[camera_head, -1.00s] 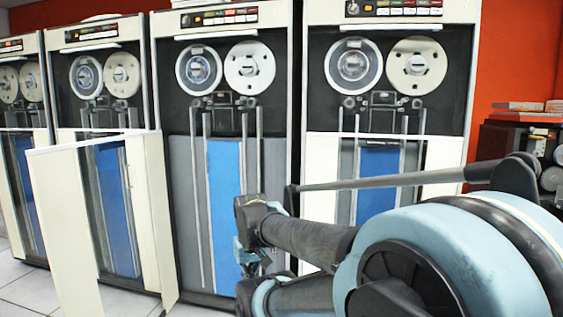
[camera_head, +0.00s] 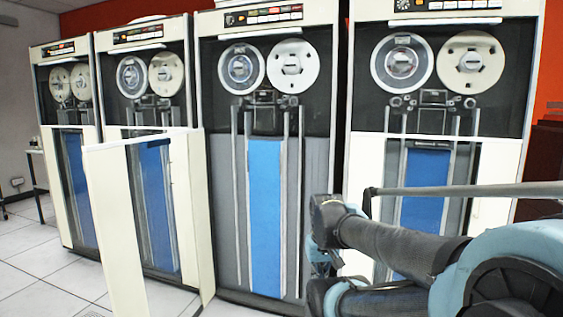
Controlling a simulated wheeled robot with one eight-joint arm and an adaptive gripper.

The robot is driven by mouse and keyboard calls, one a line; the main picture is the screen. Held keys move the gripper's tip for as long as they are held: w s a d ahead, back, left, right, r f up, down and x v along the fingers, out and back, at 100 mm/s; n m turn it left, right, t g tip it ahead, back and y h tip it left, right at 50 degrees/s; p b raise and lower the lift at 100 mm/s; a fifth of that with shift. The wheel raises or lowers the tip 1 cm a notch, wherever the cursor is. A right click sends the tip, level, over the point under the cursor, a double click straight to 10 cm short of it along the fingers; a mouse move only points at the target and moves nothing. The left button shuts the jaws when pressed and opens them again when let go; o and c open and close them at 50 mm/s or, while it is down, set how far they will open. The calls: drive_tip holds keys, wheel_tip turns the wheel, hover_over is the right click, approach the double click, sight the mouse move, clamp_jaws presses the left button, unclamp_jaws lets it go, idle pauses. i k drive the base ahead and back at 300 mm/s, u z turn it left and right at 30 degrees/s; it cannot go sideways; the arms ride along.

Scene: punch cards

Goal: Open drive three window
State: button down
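Several tape drives stand in a row. The third drive from the left (camera_head: 222,200) has its lower cream-framed window (camera_head: 105,200) swung wide open to the left, in front of the second drive. Its grey front and blue centre strip are uncovered. I cannot read a number on it. The fourth drive's lower window (camera_head: 496,170) is closed, its cream frame flush with the front. My gripper (camera_head: 322,264) hangs low in front of the gap between the third and fourth drives, right of the open window and apart from it. My arm partly hides it, so its fingers are unclear.
The first (camera_head: 88,190) and second (camera_head: 160,190) drives stand at the left, the second partly behind the open window. Tiled floor (camera_head: 40,275) is clear at the lower left. A small table (camera_head: 36,165) stands at the far left edge. My arm covers the lower right.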

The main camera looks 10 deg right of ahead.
sight(300, 30)
drive_tip(key=u, duration=1.5)
drive_tip(key=k, duration=0.85)
drive_tip(key=z, duration=0.6)
drive_tip(key=i, duration=1)
drive_tip(key=u, duration=0.05)
